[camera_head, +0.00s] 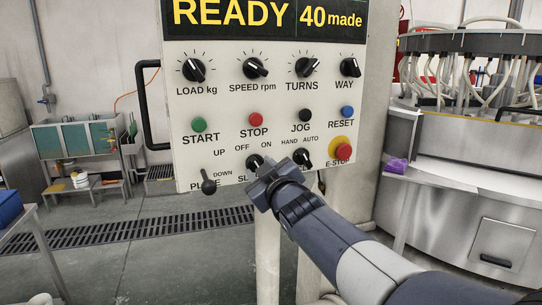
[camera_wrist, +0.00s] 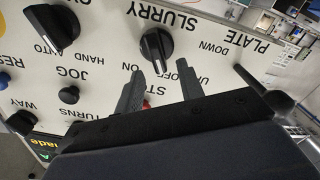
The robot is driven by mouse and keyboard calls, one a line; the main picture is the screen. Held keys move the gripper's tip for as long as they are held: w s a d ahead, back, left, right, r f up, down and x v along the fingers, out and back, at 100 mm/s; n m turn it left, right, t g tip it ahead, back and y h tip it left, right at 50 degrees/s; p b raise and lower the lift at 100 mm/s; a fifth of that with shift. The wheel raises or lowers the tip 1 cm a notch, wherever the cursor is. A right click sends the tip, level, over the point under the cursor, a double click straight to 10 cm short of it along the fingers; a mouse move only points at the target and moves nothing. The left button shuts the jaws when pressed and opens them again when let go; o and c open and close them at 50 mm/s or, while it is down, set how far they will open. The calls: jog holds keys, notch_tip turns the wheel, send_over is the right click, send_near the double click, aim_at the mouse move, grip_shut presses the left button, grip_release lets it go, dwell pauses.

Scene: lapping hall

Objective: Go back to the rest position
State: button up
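My gripper (camera_head: 262,184) is in front of the lower edge of the white control panel (camera_head: 228,100), just below the black SLURRY knob (camera_head: 254,162). In the wrist view my gripper (camera_wrist: 160,68) has its two fingers apart with nothing between them. The SLURRY knob (camera_wrist: 157,46) shows just beyond the fingertips, apart from them as far as I can tell. The display (camera_head: 265,15) reads READY and 40 made. The gripper covers part of the SLURRY label in the head view.
The black PLATE lever (camera_head: 208,182) sticks out left of my gripper. The HAND/AUTO knob (camera_head: 302,158) and red E-STOP button (camera_head: 343,151) are to its right. A steel machine (camera_head: 470,190) with a purple item (camera_head: 397,165) stands at right.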

aim_at(257, 164)
jog(key=shift+x, duration=1.55)
jog(key=shift+s+d, duration=0.1)
jog(key=shift+s, duration=0.05)
